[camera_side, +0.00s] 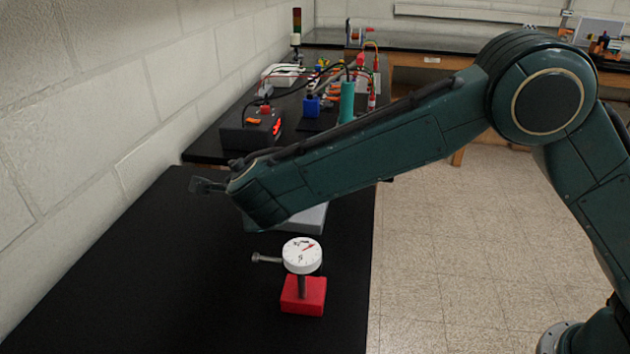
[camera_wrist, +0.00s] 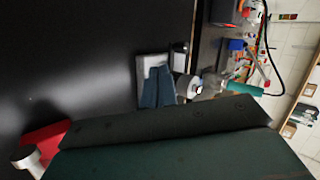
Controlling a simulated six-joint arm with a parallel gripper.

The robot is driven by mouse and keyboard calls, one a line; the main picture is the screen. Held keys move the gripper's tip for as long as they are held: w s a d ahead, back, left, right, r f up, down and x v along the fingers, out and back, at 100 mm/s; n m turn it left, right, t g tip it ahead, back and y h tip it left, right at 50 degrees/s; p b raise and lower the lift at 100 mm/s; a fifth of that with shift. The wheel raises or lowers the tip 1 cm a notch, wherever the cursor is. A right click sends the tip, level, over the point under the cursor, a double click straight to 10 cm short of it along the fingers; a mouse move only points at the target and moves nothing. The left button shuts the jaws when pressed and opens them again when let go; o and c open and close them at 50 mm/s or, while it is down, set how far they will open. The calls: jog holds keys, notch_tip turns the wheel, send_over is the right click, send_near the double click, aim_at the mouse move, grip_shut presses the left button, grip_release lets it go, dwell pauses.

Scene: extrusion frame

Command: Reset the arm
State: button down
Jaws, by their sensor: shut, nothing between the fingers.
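My arm reaches across from the right in the side view. The small dark gripper (camera_side: 206,186) is at its far left end, above the black table. It is shut and empty, and touches nothing that I can see. A white round dial gauge (camera_side: 302,255) stands upright on a red block (camera_side: 303,295) below my forearm, apart from it. In the wrist view, the red block (camera_wrist: 45,138) and the white gauge (camera_wrist: 27,163) are partly in view at the lower left. My green arm covers the bottom of that view.
A grey block (camera_side: 306,219) lies on the black table (camera_side: 165,290), partly hidden under my arm. A bench behind carries a dark box (camera_side: 250,132), a blue part (camera_side: 312,106), a teal cylinder (camera_side: 347,102) and cables. A block wall (camera_side: 90,110) runs along the left. The table's front left is clear.

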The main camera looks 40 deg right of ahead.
jog(key=shift+v, duration=1.75)
jog(key=s+d+r+n+g+y, duration=0.1)
jog(key=s+d+r+n, duration=0.45)
jog(key=d, duration=0.45)
jog(key=s+d+r+n+g+y, duration=0.1)
jog(key=s+d+r+n, duration=0.45)
jog(key=d, duration=0.45)
jog(key=s+d+n, duration=0.2)
jog(key=s+n, duration=0.2)
jog(key=s, duration=0.3)
jog(key=s+d+n+y, duration=0.1)
jog(key=s+d+n, duration=0.2)
jog(key=s, duration=0.4)
jog(key=s+d+f+n+g+y, duration=0.1)
jog(key=s+d+n, duration=0.2)
jog(key=s+n, duration=0.2)
jog(key=s, duration=0.3)
